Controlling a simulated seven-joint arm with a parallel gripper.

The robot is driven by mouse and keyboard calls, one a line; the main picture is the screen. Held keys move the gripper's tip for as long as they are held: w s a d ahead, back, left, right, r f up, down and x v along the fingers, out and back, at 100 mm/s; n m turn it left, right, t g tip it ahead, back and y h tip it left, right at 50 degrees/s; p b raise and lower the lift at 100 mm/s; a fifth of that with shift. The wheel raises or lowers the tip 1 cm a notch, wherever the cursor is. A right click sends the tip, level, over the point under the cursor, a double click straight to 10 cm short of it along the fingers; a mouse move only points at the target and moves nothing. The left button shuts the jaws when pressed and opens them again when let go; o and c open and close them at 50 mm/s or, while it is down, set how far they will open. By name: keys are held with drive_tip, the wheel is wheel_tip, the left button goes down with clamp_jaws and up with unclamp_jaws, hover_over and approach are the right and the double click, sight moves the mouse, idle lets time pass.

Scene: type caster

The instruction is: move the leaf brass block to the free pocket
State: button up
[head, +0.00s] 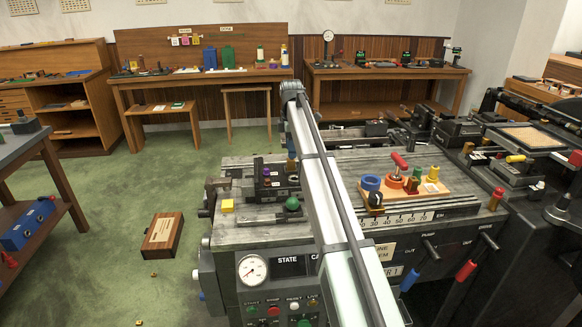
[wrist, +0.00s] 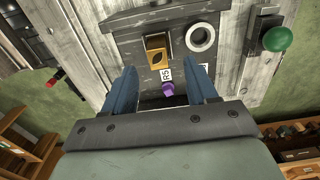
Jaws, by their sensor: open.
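The leaf brass block (wrist: 155,55) is a gold block with a dark leaf mark on its top. It sits in a dark plate (wrist: 130,45) in the wrist view. A pale ring (wrist: 201,38) around a darker middle lies just right of it; I cannot tell whether it is the free pocket. My gripper (wrist: 163,70) is open and empty, its two blue fingers pointing at the plate. The block lies a little beyond and between the fingertips, apart from them. In the head view my arm covers part of this area, and the block is not clearly identifiable.
A purple knob (wrist: 168,88) and an R5 label (wrist: 166,74) lie between the fingers. A green ball knob (wrist: 277,39) stands to the right. In the head view, a yellow block (head: 227,205) sits at the machine's left and a wooden board (head: 440,187) with coloured parts at its right.

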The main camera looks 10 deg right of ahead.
sight(291, 161)
drive_tip(key=shift+w+f, duration=0.15)
drive_tip(key=shift+f, duration=2.85)
drive_tip(key=shift+c, duration=0.3)
clamp_jaws()
